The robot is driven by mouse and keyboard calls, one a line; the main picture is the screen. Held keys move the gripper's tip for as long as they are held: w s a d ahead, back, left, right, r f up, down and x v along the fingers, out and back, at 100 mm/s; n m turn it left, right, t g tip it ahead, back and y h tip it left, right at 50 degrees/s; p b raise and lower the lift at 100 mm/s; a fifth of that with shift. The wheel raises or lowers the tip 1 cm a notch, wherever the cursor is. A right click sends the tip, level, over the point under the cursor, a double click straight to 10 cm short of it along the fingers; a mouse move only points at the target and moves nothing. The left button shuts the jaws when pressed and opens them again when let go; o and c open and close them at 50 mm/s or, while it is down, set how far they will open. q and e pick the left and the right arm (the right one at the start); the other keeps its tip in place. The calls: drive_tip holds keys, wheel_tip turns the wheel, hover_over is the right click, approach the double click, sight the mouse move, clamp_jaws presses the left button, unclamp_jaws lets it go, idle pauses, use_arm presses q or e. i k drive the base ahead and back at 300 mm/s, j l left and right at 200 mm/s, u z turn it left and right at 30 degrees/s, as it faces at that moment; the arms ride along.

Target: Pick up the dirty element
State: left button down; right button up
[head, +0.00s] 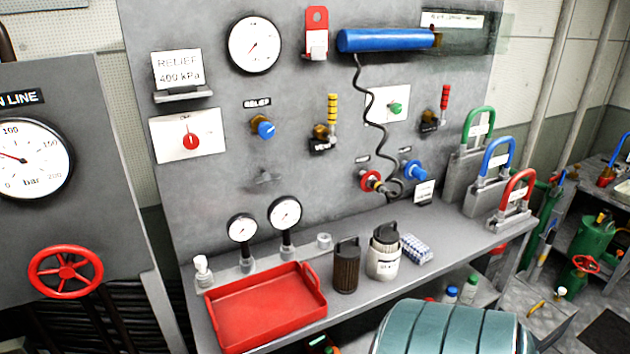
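A dark brown cylindrical filter element (346,268) with a black handled cap stands upright on the grey bench. I take it to be the dirty element. Just to its right stands a white cylinder (384,258) with a dark handled top and a label. A gap between the two is narrow. A red tray (265,310) with raised sides lies on the bench to the left of the brown element. The tray looks empty. Neither of my grippers shows in the head view.
Two small gauges (285,214) stand behind the tray, and a white bottle (203,270) stands at its left. A blue-white patterned block (416,249) lies right of the white cylinder. Coloured padlock-shaped blocks (513,202) stand at the right. A teal ribbed object (450,330) fills the bottom foreground.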

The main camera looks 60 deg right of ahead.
sight(346, 252)
drive_tip(key=z, duration=2.1)
